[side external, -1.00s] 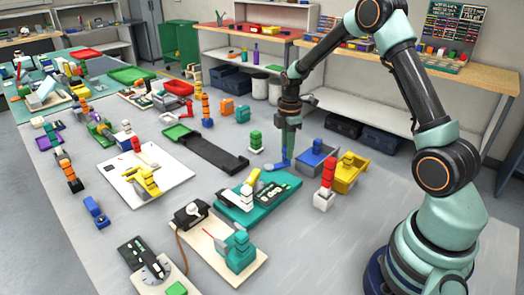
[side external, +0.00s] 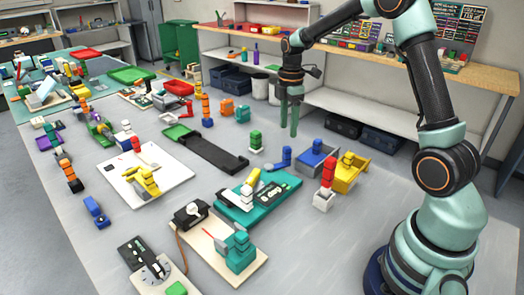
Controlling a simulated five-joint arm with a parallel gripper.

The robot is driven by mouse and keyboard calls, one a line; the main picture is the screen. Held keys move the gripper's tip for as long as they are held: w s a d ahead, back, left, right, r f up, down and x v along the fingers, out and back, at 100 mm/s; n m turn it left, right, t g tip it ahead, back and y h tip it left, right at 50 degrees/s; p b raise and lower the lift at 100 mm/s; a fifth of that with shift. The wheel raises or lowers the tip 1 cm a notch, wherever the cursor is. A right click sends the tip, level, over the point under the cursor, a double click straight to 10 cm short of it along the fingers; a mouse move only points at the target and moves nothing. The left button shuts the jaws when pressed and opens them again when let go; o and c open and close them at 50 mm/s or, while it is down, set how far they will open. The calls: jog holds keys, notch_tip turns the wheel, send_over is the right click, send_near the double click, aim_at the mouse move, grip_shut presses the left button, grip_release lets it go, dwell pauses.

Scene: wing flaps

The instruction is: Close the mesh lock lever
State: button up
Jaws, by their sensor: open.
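My gripper (side external: 289,133) hangs pointing down above the table, its two green fingers apart with nothing between them. Below and just left of it, a small blue L-shaped piece (side external: 281,160) rests on the table, apart from the fingertips. In front of that is a teal base (side external: 281,184) with a dark panel and a tilted yellow lever-like part (side external: 253,180) above white pieces. No part is labelled, so I cannot tell which one is the mesh lock lever.
A blue bin (side external: 317,163), a yellow bin (side external: 352,173) and a red block stack (side external: 328,174) stand to the right. A green stack (side external: 255,141) stands left of the gripper. A long black tray (side external: 213,152) lies further left. The table's right front is clear.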

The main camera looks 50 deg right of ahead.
notch_tip(320, 180, up, 4)
jog(key=shift+f, duration=0.15)
dwell(0.3)
jog(key=s+a+r+m+t, duration=0.2)
jog(key=s+a+r+m, duration=0.1)
jog(key=s+a+m, duration=0.3)
jog(key=s+a+r+m+t, duration=0.3)
jog(key=s+a+r+m, duration=0.1)
jog(key=s+a+m, duration=0.3)
jog(key=shift+s+a+r+t, duration=0.25)
jog(key=shift+s+a+t, duration=0.05)
jog(key=shift+s+a, duration=0.7)
jog(key=shift+w, duration=0.1)
